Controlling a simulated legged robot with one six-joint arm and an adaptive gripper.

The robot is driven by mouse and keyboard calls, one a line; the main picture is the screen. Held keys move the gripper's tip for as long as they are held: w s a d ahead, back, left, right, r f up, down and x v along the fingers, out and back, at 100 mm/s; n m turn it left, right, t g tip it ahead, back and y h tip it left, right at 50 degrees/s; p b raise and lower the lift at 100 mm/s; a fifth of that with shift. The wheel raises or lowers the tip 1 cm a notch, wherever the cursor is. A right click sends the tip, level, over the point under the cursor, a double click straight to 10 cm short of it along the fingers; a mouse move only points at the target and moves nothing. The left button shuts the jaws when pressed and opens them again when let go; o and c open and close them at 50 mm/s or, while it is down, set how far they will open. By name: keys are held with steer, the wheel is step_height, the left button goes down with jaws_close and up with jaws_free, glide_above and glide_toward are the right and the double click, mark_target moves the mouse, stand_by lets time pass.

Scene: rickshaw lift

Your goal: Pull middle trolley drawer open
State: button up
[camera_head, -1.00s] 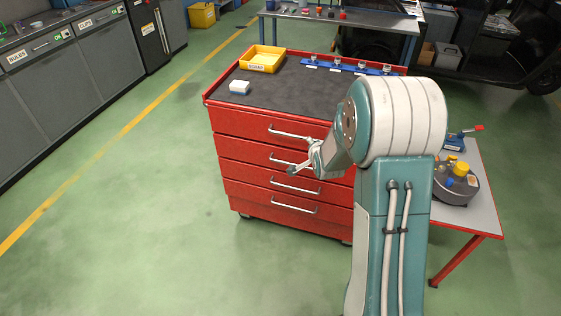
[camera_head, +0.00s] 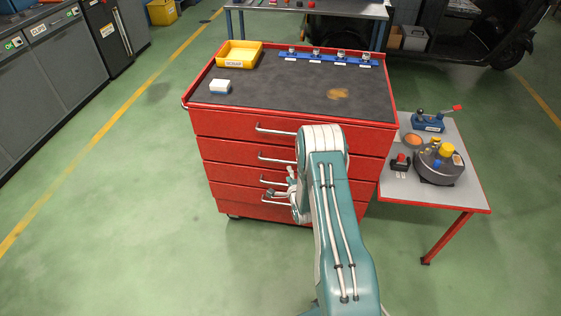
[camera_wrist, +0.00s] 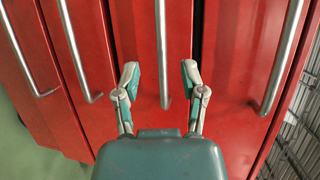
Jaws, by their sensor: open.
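The red trolley (camera_head: 292,119) stands in front of me, with a stack of drawers that look shut. Each drawer front in view has a silver bar handle. My gripper (camera_head: 281,183) is at the trolley front, by the third handle from the top (camera_head: 266,181), left of my forearm. In the wrist view my gripper (camera_wrist: 162,78) is open, with one finger on each side of a handle (camera_wrist: 163,45). The fingers look apart from the bar; contact is not visible. Two more handles show left of it and one right. My arm hides the right part of the drawer fronts.
The trolley top holds a yellow bin (camera_head: 240,54), a white-and-blue block (camera_head: 220,86) and a blue rack (camera_head: 328,57). A side table (camera_head: 455,188) with a round grey device (camera_head: 440,164) joins the right side. Green floor is clear to the left and front.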

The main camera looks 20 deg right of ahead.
mark_target(283, 161)
steer(key=x, duration=0.9)
steer(key=shift+a, duration=0.2)
steer(key=shift+w+d, duration=0.15)
steer(key=shift+d, duration=0.1)
steer(key=shift+a, duration=0.2)
jaws_close()
